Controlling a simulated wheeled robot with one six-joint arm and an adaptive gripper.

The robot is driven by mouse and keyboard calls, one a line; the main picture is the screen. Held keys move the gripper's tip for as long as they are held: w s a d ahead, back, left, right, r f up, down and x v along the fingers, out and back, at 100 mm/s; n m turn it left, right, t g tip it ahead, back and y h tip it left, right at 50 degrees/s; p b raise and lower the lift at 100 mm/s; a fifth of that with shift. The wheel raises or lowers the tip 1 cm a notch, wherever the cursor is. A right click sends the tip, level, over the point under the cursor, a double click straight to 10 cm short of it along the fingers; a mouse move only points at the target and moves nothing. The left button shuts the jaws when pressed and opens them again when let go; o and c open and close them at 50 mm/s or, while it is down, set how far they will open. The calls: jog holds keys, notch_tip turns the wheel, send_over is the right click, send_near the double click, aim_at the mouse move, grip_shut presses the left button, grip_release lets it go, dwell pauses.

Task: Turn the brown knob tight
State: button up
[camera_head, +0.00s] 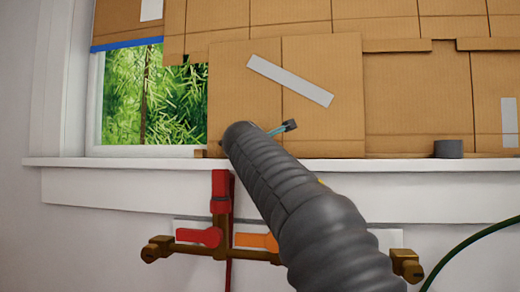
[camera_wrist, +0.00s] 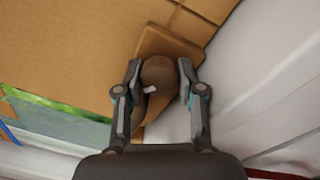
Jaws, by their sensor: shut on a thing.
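The brown knob (camera_wrist: 158,73) is rounded and sits between the two fingers of my gripper (camera_wrist: 158,66) in the wrist view. The fingers close on it from both sides. A small pale mark shows on its near part. A flat brown block (camera_wrist: 170,42) lies just beyond it. In the head view my arm hides the knob and most of my gripper. Only a dark and teal piece of my gripper (camera_head: 284,129) sticks out to the right of the arm, just above the window sill.
Cardboard panels (camera_head: 420,100) cover most of the window above the white sill (camera_head: 120,162). Below are brass pipes with a red-handled valve (camera_head: 198,237) and an orange handle (camera_head: 254,241). A green hose (camera_head: 470,244) curves at lower right.

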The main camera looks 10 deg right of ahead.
jog(key=m+b, duration=0.2)
jog(key=m, duration=0.4)
jog(key=shift+f, duration=0.1)
jog(key=m+b, duration=0.1)
jog(key=m, duration=0.4)
jog(key=shift+h+b, duration=0.35)
jog(key=shift+h, duration=0.05)
jog(key=shift+m, duration=0.3)
jog(key=o, duration=1.2)
jog(key=shift+c, duration=0.2)
jog(key=v, duration=0.8)
